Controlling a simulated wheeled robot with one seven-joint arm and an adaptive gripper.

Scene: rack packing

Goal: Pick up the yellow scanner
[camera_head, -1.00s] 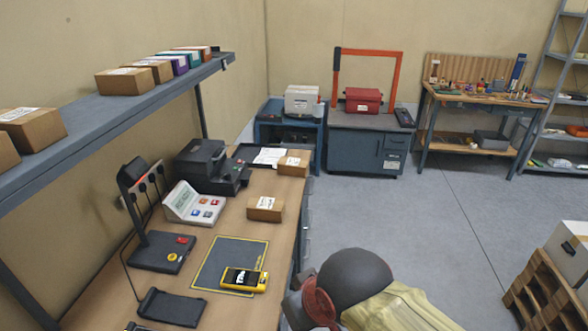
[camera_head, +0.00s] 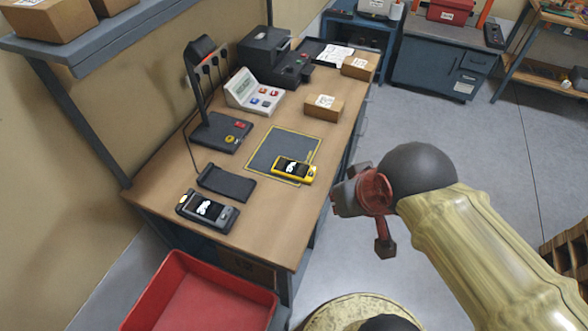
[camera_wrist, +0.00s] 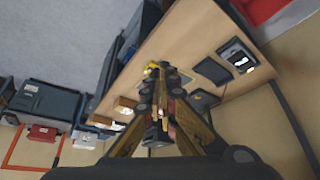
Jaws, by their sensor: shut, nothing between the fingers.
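The yellow scanner (camera_head: 309,176) lies flat with its dark screen up, on the lower right part of the grey mat (camera_head: 262,157) with a yellow border on the wooden bench. My gripper (camera_wrist: 163,76) is shut and empty in the wrist view, pointing toward the bench. A small part of the yellow scanner (camera_wrist: 151,67) shows just past the fingertips, which hide most of it. In the head view my arm hangs to the right of the bench, apart from the scanner, and the fingers are hard to make out.
A dark grey scanner (camera_head: 225,217) lies near the bench's front edge, beside a black cradle (camera_head: 226,184). A small cardboard box (camera_head: 323,107) and a keypad device (camera_head: 254,94) stand farther back. A red bin (camera_head: 172,279) is below the front edge. Open floor lies right of the bench.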

